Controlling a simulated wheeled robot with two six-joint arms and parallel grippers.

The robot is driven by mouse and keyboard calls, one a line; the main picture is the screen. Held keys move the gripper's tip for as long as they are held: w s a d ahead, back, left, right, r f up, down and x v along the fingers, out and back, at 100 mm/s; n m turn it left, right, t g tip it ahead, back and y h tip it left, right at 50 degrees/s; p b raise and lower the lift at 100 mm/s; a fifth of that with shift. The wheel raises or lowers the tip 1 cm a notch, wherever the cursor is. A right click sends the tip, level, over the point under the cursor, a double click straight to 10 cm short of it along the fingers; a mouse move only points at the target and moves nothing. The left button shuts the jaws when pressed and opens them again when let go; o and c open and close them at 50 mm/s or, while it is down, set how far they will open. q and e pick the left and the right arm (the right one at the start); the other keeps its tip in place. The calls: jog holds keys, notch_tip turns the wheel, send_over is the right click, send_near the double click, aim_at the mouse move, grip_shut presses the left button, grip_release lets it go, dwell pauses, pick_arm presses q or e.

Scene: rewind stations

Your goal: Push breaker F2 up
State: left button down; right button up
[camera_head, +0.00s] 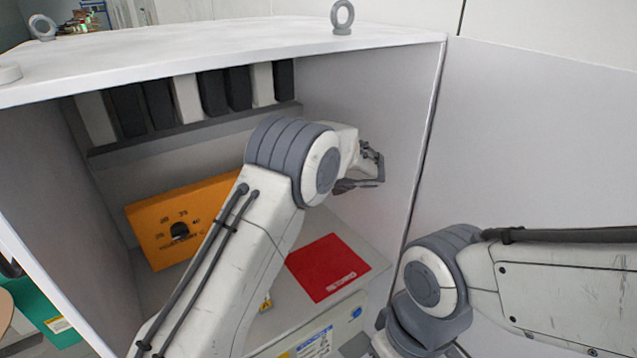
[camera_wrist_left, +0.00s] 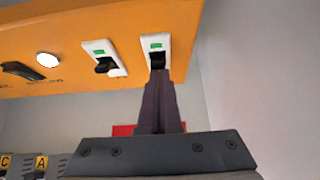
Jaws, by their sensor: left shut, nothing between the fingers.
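In the left wrist view an orange panel (camera_wrist_left: 60,45) holds two white breakers with green marks and black levers. The left breaker (camera_wrist_left: 101,52) stands free; its lever sticks out at its lower part. The right breaker (camera_wrist_left: 156,44) is in front of my fingertips. I cannot read which one is F2. My left gripper (camera_wrist_left: 159,80) is shut and empty, its tips right below or at the right breaker's black lever; I cannot tell if they touch. In the head view my left gripper (camera_head: 371,165) is inside the cabinet. My right gripper is out of view.
The cabinet (camera_head: 230,50) has side walls close to my left arm. An orange box (camera_head: 150,225) with a dial is at the back left, a red mat (camera_head: 325,268) on the cabinet floor. A shelf (camera_head: 190,133) with black and white units runs above.

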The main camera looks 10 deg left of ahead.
pick_arm(q)
jog(key=shift+w+r+p, duration=0.15)
jog(key=shift+r+p, duration=0.15)
jog(key=shift+r, duration=0.6)
jog(key=p+v, duration=0.5)
jog(key=v, duration=0.4)
jog(key=shift+a+r, duration=0.35)
jog(key=shift+r, duration=0.05)
jog(key=shift+d, duration=0.1)
jog(key=shift+d, duration=0.1)
